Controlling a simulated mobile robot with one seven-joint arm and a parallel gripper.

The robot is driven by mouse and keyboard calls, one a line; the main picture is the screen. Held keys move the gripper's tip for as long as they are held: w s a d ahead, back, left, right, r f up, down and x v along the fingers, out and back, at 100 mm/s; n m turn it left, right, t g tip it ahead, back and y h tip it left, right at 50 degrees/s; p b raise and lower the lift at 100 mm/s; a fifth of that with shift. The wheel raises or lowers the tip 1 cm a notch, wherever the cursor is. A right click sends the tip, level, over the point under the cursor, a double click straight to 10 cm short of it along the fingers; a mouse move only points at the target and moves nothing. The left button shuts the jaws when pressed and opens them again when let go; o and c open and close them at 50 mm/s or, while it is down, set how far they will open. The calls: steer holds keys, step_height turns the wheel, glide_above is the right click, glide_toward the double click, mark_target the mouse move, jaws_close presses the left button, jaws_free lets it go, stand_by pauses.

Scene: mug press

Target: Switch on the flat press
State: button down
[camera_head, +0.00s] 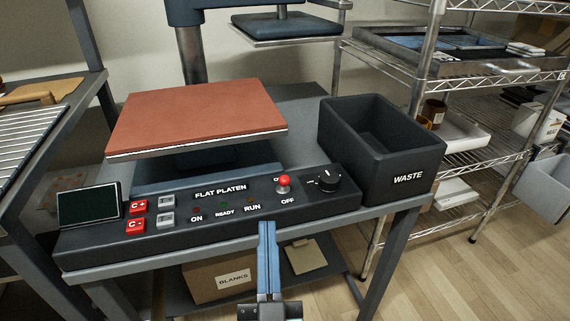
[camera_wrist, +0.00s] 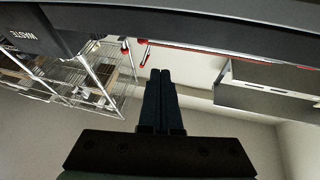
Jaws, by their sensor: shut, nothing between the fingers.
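The flat press shows in the head view. Its red-brown platen (camera_head: 195,115) lies below a raised blue upper plate (camera_head: 285,27). The dark control panel (camera_head: 180,228) in front reads FLAT PLATEN, with ON, READY, RUN and OFF labels. A lever with a red ball knob (camera_head: 284,182) stands just above the word OFF. A black dial (camera_head: 328,180) is to its right. My gripper (camera_head: 267,228) is shut and empty, in front of the panel's front edge, below and left of the OFF label. In the wrist view its closed fingers (camera_wrist: 163,88) point up the picture.
Red C+ and C- buttons (camera_head: 138,209) and a small dark screen (camera_head: 88,207) sit on the panel's left. A black WASTE bin (camera_head: 408,165) stands right of the panel. A wire rack (camera_head: 460,150) is farther right. A BLANKS box (camera_head: 220,278) is under the table.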

mark_target(284, 184)
steer(key=s+d+f+g+p, duration=0.1)
steer(key=s+d+f+p, duration=0.1)
steer(key=s+p, duration=0.4)
steer(key=shift+d+f+h+p, duration=0.3)
steer(key=shift+f+h, duration=0.1)
steer(key=shift+f, duration=0.35)
steer(key=shift+s, duration=0.1)
steer(key=b+x, duration=0.3)
steer(key=x, duration=1.1)
steer(key=shift+f+b, duration=0.2)
steer(key=shift+b, duration=0.15)
steer(key=shift+d+r+p, duration=0.1)
steer(key=shift+r+p, duration=0.1)
steer(key=shift+p, duration=0.2)
steer(key=shift+r+g+p, duration=0.1)
steer(key=shift+g+p, duration=0.2)
steer(key=shift+p, duration=0.4)
